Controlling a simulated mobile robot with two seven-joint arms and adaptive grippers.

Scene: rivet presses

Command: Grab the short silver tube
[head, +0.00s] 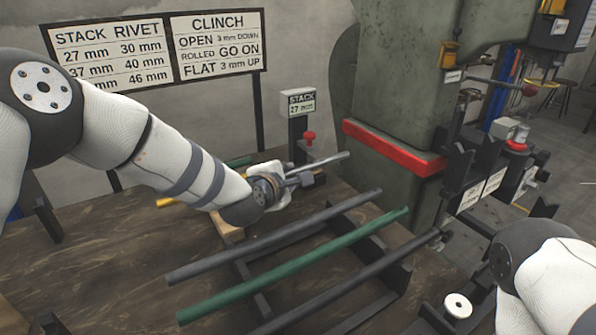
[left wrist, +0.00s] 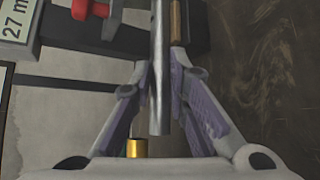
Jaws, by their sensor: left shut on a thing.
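The short silver tube (head: 326,160) sticks out to the right of my left gripper (head: 300,181), over the back of the wooden table. In the left wrist view the tube (left wrist: 160,70) runs down between the two fingers of the left gripper (left wrist: 160,75), its end pointing toward the palm. The left gripper is shut on the tube. The part of the tube behind the gripper is hidden in the head view. My right arm shows at the lower right of the head view, but its gripper does not.
Long dark bars (head: 275,238) and a green bar (head: 295,266) lie on a black rack in front. A "STACK 27 mm" post (head: 300,103) with a red knob stands behind the gripper; a green press (head: 400,90) stands right.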

